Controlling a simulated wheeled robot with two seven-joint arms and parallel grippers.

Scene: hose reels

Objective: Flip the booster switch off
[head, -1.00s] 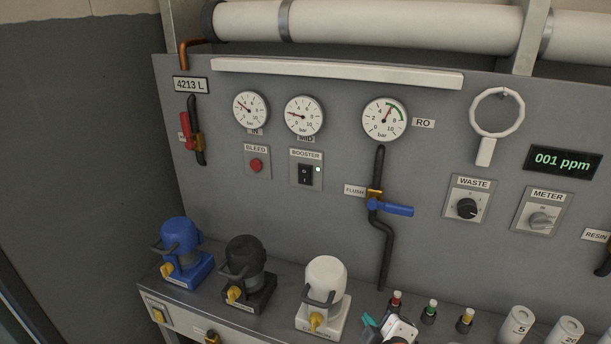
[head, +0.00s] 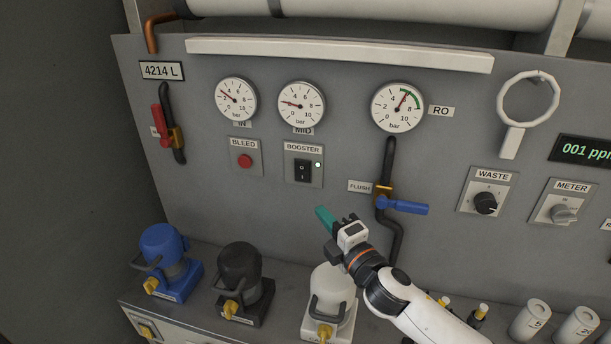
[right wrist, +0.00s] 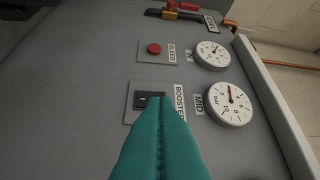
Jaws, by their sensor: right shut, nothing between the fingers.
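My right gripper (head: 322,214) has teal fingers that are shut and empty. In the head view it is below and slightly right of the switch. In the right wrist view the closed fingers (right wrist: 165,112) point at the switch (right wrist: 145,100) and cover part of its plate. Whether they touch it cannot be told, but the head view shows them apart. My left gripper is not in view.
The red BLEED button (head: 245,161) is left of the switch. Gauges (head: 301,105) sit above it. The blue flush lever (head: 402,207) is close to the right of my gripper. A white housing (head: 330,288) and a black one (head: 239,275) stand on the ledge below.

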